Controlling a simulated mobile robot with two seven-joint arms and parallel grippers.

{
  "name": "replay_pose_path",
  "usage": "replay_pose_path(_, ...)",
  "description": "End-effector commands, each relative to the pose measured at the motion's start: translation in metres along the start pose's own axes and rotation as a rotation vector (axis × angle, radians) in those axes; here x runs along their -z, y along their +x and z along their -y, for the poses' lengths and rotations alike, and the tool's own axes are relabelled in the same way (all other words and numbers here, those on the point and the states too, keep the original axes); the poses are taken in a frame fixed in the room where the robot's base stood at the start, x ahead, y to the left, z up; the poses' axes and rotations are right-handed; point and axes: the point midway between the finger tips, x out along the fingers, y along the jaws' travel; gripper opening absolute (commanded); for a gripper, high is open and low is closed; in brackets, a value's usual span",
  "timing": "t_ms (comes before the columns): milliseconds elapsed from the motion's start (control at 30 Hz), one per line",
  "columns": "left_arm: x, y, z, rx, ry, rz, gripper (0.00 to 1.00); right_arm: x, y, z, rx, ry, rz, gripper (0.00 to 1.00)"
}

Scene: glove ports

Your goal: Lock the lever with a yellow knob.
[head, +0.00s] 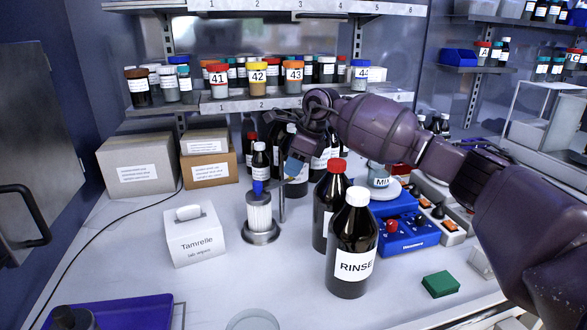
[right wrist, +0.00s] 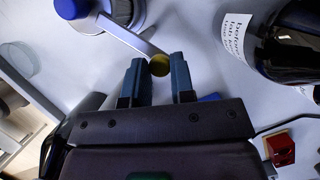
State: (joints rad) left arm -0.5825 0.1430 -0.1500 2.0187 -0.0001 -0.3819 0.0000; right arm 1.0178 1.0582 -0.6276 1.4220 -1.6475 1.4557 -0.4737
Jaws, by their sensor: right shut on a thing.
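The yellow knob (right wrist: 159,65) sits at the end of a flat metal lever (right wrist: 128,38) in the right wrist view. The lever runs up and left to a grey-white body with a blue knob (right wrist: 72,8). My right gripper (head: 293,168) has its blue fingertips on both sides of the yellow knob, shut on it. In the head view, the gripper is just right of a white ribbed cylinder (head: 259,213) with a blue top on a round metal base. The yellow knob cannot be made out in the head view. My left gripper is not in view.
A RINSE bottle (head: 352,240) and a red-capped bottle (head: 328,205) stand close under my right arm. A white Tamrelle box (head: 193,237) is to the left. A blue device (head: 408,232) stands to the right. The front left bench is mostly clear beside a blue tray (head: 125,312).

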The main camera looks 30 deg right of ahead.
Motion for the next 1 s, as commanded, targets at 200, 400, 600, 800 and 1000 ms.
replay_pose_path(200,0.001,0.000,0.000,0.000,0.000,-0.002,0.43,-0.001,-0.001,0.000,0.002,-0.001,0.003,0.00)
replay_pose_path(400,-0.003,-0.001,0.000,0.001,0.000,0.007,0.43,-0.001,-0.001,0.000,0.002,0.000,0.002,0.47)
replay_pose_path(600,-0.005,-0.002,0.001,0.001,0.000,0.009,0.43,-0.001,-0.001,0.000,0.002,0.000,0.001,0.48)
replay_pose_path(800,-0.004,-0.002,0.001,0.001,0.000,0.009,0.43,0.000,-0.008,0.001,0.004,0.000,0.001,0.48)
replay_pose_path(1000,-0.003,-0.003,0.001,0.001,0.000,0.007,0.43,-0.001,-0.040,0.001,0.006,0.000,0.002,0.48)
